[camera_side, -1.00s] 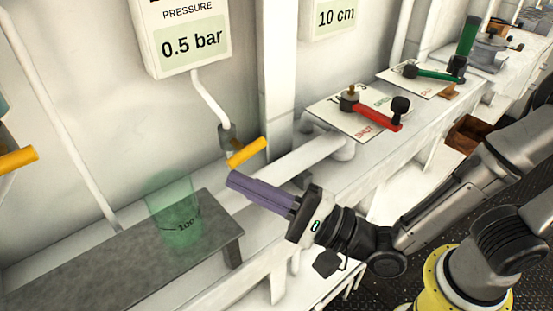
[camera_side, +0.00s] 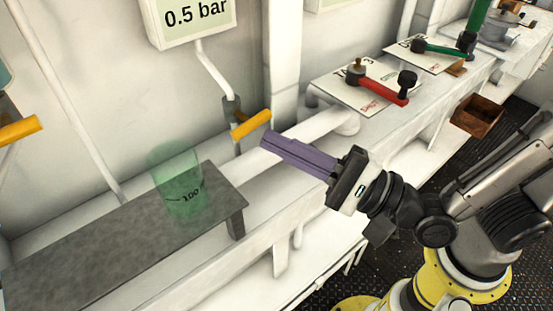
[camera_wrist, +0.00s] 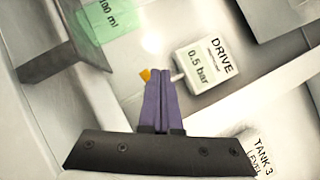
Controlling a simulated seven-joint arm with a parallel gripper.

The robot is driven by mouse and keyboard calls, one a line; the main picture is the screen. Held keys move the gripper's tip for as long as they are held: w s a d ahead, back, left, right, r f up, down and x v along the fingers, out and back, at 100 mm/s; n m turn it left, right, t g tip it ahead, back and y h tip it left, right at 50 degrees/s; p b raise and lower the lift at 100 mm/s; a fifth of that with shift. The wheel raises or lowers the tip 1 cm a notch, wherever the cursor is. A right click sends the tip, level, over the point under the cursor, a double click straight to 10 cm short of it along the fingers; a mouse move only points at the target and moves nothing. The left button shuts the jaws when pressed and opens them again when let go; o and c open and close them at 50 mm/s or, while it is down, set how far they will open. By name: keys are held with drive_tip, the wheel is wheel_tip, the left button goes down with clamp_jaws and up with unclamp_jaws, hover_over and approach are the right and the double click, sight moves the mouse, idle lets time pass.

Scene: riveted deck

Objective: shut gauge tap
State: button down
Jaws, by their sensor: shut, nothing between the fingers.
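The yellow tap lever (camera_side: 251,124) sits on a dark valve below the pressure gauge (camera_side: 190,20), which reads 0.5 bar. The lever slants up to the right. My gripper (camera_side: 265,144) has long purple fingers pressed together, with nothing between them. Its tips are just below and right of the lever's free end; I cannot tell whether they touch. In the wrist view the lever's yellow end (camera_wrist: 145,74) shows just left of the fingertips (camera_wrist: 161,71), and the rest is hidden behind them. The gauge also shows in the wrist view (camera_wrist: 205,66).
A green translucent beaker (camera_side: 178,180) stands on a grey shelf (camera_side: 90,245) to the left. Another yellow lever (camera_side: 18,130) is at the far left. Red (camera_side: 382,90) and green (camera_side: 440,50) levers sit on marked plates along the bench. A white pipe runs below the tap.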

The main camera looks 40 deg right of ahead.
sight(248, 125)
drive_tip(key=shift+r, duration=0.55)
drive_tip(key=c, duration=1.4)
unclamp_jaws()
drive_tip(key=shift+r, duration=0.2)
drive_tip(key=shift+o, duration=1.3)
drive_tip(key=shift+s+a+r+n+y, duration=0.2)
drive_tip(key=shift+r+n+y, duration=0.1)
drive_tip(key=shift+n, duration=0.1)
drive_tip(key=o, duration=0.4)
drive_tip(key=s+a+n+g+y, duration=0.1)
drive_tip(key=n+y, duration=0.1)
drive_tip(key=s+a+r+n+g+y, duration=0.1)
drive_tip(key=n+y, duration=0.1)
drive_tip(key=n, duration=0.1)
drive_tip(key=s+a+r+n+g+y, duration=0.1)
drive_tip(key=n+y, duration=0.1)
drive_tip(key=n, duration=0.1)
drive_tip(key=shift+s+a+r, duration=0.1)
drive_tip(key=shift+s+a, duration=0.05)
drive_tip(key=shift+a, duration=0.05)
drive_tip(key=shift+c, duration=0.2)
drive_tip(key=w+d+f+n+g, duration=0.4)
drive_tip(key=w+d+f+n, duration=0.2)
drive_tip(key=w+n, duration=0.25)
drive_tip(key=x, duration=0.6)
drive_tip(key=shift+w+a+r, duration=0.1)
drive_tip(key=shift+w+r, duration=0.1)
